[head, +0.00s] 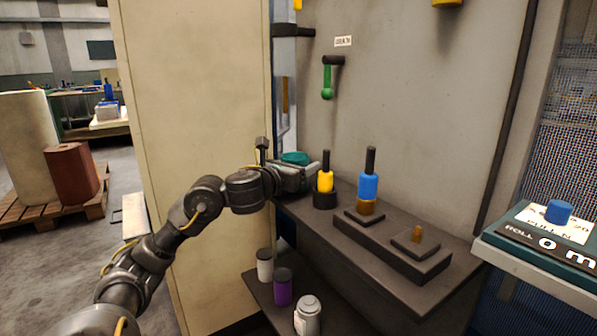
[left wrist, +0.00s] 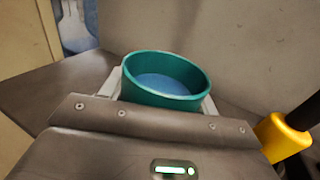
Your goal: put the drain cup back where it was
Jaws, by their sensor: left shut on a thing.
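The drain cup is a teal round cup (head: 294,157). It also shows in the left wrist view (left wrist: 150,93), upright, with blue in its bottom that may be liquid. My left gripper (head: 297,172) is shut on it, with a pale finger on either side of the cup in the left wrist view. The cup is at the left end of the dark shelf (head: 343,253), by the wall. I cannot tell whether its base touches the shelf. My right gripper is not in view.
A yellow-bodied tool (head: 325,181) stands just right of the cup, close to my gripper. A blue one (head: 368,186) stands beyond it on a stepped block. A beige panel (head: 205,120) rises to the left. Several bottles, one purple (head: 283,287), stand on a lower shelf.

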